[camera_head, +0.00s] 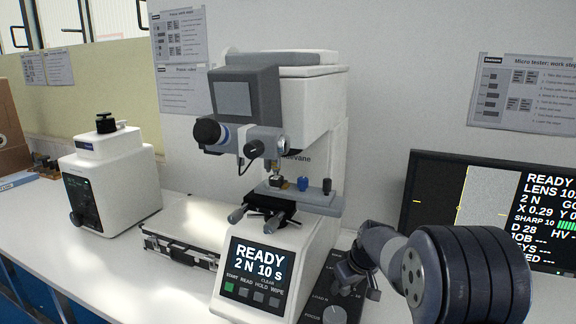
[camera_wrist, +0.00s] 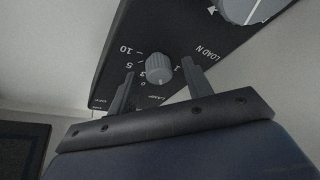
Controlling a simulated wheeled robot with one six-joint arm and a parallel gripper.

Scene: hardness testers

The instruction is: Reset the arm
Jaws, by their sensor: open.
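My gripper (camera_head: 352,284) is in the lower right of the head view, low over the control panel (camera_head: 346,302) beside the hardness tester (camera_head: 290,100). In the wrist view my gripper (camera_wrist: 161,70) is open, with one finger on each side of a small grey knob (camera_wrist: 158,68). The knob has a printed scale around it. A gap shows between the knob and each finger, and nothing is held. I cannot tell how far the fingertips are above the panel. My arm hides part of the panel in the head view.
The tester's front screen (camera_head: 257,262) reads READY, 2 N, 10 s. A monitor (camera_head: 490,205) stands at the right behind my arm. A silver case (camera_head: 185,240) and a smaller white machine (camera_head: 108,180) stand at the left. A larger pale dial (camera_wrist: 250,8) is on the panel.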

